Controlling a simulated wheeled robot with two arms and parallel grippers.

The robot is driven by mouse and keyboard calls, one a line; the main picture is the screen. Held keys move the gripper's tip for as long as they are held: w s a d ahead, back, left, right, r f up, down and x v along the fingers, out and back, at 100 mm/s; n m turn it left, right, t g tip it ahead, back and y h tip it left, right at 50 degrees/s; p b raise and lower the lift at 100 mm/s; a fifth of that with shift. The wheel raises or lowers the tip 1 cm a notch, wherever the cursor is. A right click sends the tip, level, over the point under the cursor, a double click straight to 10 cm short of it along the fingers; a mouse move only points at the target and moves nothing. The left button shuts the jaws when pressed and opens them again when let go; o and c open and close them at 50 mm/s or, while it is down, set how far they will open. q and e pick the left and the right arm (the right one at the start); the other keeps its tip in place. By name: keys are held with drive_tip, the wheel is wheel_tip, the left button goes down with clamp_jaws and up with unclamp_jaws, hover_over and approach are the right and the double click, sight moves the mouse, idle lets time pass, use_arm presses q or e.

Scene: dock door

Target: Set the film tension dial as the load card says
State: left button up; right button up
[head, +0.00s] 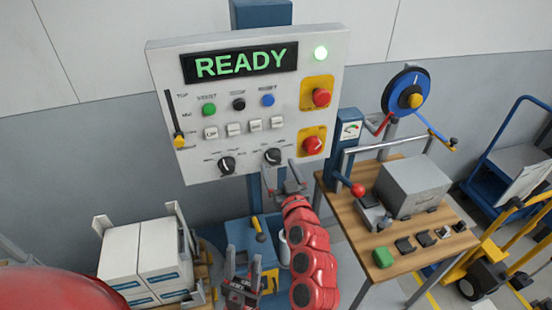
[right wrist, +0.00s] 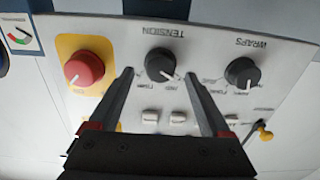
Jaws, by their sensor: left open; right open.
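The film tension dial (head: 273,156) is the right one of two black knobs low on the white panel. In the right wrist view, upside down, the dial (right wrist: 160,64) sits under the word TENSION. Its pointer setting is too small to read surely. My right gripper (head: 290,186) is open just below and right of the dial. In the wrist view its open fingers (right wrist: 158,74) lie on either side of the dial; contact cannot be told. My left gripper (head: 241,284) is open and empty, low in front of the panel. I cannot identify a readable load card.
The wraps dial (head: 227,165) and a red knob on yellow (head: 312,145) flank the tension dial. White cartons (head: 140,255) stand lower left; a wooden bench (head: 400,255) stands right.

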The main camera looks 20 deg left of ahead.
sight(274, 158)
drive_tip(key=shift+p+x, duration=0.4)
drive_tip(key=shift+x, duration=1)
clamp_jaws()
drive_tip(key=shift+f, duration=0.1)
drive_tip(key=m+b, duration=0.1)
drive_tip(key=m, duration=0.2)
drive_tip(key=shift+m, duration=0.3)
drive_tip(key=shift+m+b, duration=0.6)
drive_tip(key=shift+m, duration=1.4)
